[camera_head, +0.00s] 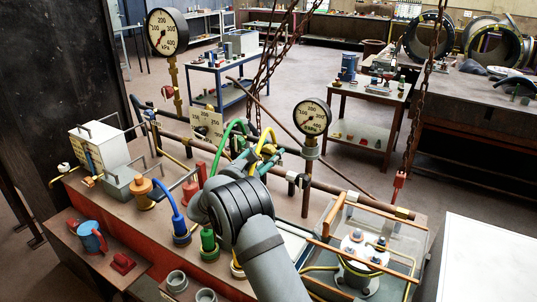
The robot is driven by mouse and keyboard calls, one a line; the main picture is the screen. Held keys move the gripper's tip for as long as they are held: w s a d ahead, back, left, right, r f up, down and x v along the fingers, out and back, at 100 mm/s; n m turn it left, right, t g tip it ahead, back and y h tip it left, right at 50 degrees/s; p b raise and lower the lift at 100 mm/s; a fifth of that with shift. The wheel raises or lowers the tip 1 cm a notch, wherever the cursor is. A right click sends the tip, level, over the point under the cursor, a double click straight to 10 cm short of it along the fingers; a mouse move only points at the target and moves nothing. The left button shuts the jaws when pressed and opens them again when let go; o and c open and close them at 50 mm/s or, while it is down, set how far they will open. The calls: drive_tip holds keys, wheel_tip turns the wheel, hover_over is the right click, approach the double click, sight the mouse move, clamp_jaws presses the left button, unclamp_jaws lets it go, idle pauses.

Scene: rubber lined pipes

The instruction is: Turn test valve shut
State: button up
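My grey arm with dark joint bands reaches in from the bottom centre over the rig bench (72,193). My gripper is hidden behind the arm links, so its fingers do not show. No part is clearly labelled as the test valve. A small red fitting (167,92) sits on the brass stem under the left round gauge (167,32). A second round gauge (312,117) stands on a post right of centre. Green and yellow hoses (228,138) curve over the pipework just behind my arm. Fittings directly behind the arm are hidden.
A clear-walled case (375,240) stands right. Chains (268,75) hang behind. A blue cart (222,75) and a wooden table (365,95) stand farther back.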

drive_tip(key=shift+d+f, duration=0.1)
drive_tip(key=shift+f, duration=0.1)
drive_tip(key=c, duration=0.8)
drive_tip(key=shift+o, duration=0.2)
drive_tip(key=shift+f+m+b, duration=0.15)
drive_tip(key=shift+m+b, duration=0.15)
drive_tip(key=shift+b, duration=0.3)
drive_tip(key=shift+f+b, duration=0.1)
drive_tip(key=shift+b, duration=0.35)
drive_tip(key=m+b, duration=0.2)
drive_tip(key=b, duration=0.1)
drive_tip(key=shift+f+b, duration=0.2)
drive_tip(key=shift+b, duration=0.2)
drive_tip(key=m+b, duration=0.4)
drive_tip(key=b, duration=0.1)
drive_tip(key=shift+c, duration=0.2)
drive_tip(key=m+b, duration=0.6)
drive_tip(key=b, duration=0.1)
drive_tip(key=shift+a+r, duration=0.3)
drive_tip(key=shift+a, duration=0.05)
drive_tip(key=m+b, duration=0.3)
drive_tip(key=m, duration=0.1)
drive_tip(key=shift+a+r, duration=0.1)
drive_tip(key=shift+r, duration=0.15)
drive_tip(key=shift+a+r+m+b, duration=0.1)
drive_tip(key=shift+r+m+b, duration=0.15)
drive_tip(key=shift+m, duration=0.35)
drive_tip(key=shift+c, duration=0.2)
